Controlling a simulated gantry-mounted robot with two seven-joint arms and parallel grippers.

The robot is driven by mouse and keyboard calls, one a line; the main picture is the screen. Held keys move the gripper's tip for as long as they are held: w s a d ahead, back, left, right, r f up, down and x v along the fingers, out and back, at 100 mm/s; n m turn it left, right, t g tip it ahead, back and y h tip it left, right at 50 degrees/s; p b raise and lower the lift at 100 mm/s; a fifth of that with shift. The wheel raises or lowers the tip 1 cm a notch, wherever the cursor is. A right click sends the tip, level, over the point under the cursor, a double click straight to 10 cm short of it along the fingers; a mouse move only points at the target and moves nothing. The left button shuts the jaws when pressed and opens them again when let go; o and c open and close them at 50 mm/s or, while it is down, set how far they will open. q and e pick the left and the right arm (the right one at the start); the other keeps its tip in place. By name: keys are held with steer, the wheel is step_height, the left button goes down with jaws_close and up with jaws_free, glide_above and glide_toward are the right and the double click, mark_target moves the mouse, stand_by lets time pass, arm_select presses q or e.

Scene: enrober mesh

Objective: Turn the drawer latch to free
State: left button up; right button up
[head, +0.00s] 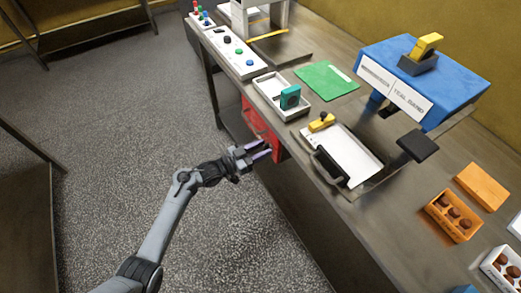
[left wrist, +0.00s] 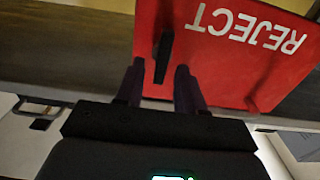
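The red drawer front (head: 259,122) is on the near side of the bench, below its top. In the left wrist view the drawer front (left wrist: 225,60) reads "REJECT" upside down. A black latch (left wrist: 163,56) lies on it, close to upright in that picture. My left gripper (head: 264,150) is at the drawer front. In the left wrist view my left gripper's fingers (left wrist: 160,72) are apart, one on each side of the latch's lower end, with gaps visible. Whether the fingertips touch the drawer front is unclear. My right gripper is not in view.
The bench edge runs just above the drawer. On the bench, a white tray (head: 268,84) holds a teal block, and a white board (head: 354,158) has a black handle. A blue-topped unit (head: 452,82) stands further back. The floor (head: 90,140) left of the bench is open.

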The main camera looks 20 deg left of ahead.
arm_select(q)
steer(key=shift+c, duration=0.4)
jaws_close()
